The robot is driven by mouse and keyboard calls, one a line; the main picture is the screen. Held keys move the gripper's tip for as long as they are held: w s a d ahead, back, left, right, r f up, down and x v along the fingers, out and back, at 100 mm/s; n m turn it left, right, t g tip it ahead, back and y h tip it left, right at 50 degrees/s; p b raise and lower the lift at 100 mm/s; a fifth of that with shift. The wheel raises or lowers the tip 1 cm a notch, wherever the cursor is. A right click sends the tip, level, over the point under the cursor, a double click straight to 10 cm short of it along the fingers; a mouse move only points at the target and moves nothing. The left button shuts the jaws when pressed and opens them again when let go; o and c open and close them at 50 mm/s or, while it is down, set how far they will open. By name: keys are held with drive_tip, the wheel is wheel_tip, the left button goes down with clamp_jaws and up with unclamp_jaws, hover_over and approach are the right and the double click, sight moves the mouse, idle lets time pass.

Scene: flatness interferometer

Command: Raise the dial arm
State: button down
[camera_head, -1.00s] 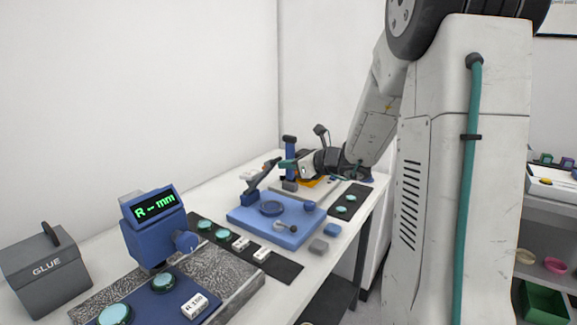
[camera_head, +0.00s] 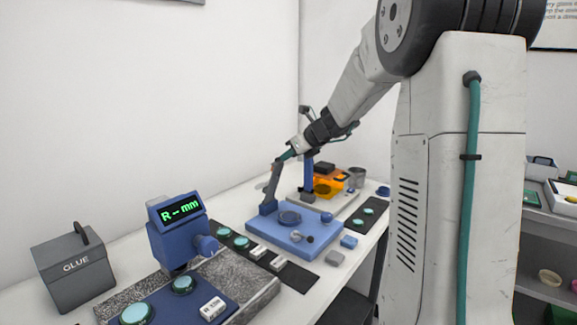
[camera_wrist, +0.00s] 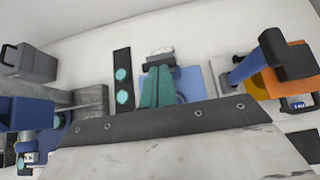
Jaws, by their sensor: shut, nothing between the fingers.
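The dial arm (camera_head: 271,185) is a dark grey bar hinged at the left back of a blue base plate (camera_head: 318,238). It stands steeply, close to upright, with its upper end beside my gripper (camera_head: 285,156). My gripper's teal fingers are shut and empty; whether they touch the bar I cannot tell. In the wrist view the teal fingers (camera_wrist: 157,90) lie over the blue base (camera_wrist: 190,82). A grey-white piece, perhaps the dial arm's end, shows just past the fingertips. A round blue seat (camera_head: 290,218) is on the base.
A blue readout unit (camera_head: 178,240) stands at the front left, near a grey glue box (camera_head: 74,266). A blue post stand (camera_head: 308,175) with an orange part (camera_head: 330,183) is behind the base. Dark strips with teal discs flank the base. Small blocks lie at its right.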

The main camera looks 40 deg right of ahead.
sight(278, 163)
drive_tip(key=shift+w+a+r, duration=0.2)
drive_tip(key=shift+w+r, duration=0.05)
drive_tip(key=shift+w, duration=0.45)
drive_tip(key=shift+w+a+r, duration=0.2)
drive_tip(key=shift+w, duration=0.55)
drive_tip(key=shift+w+a+r, duration=0.2)
drive_tip(key=shift+w+r, duration=0.05)
drive_tip(key=shift+w, duration=0.45)
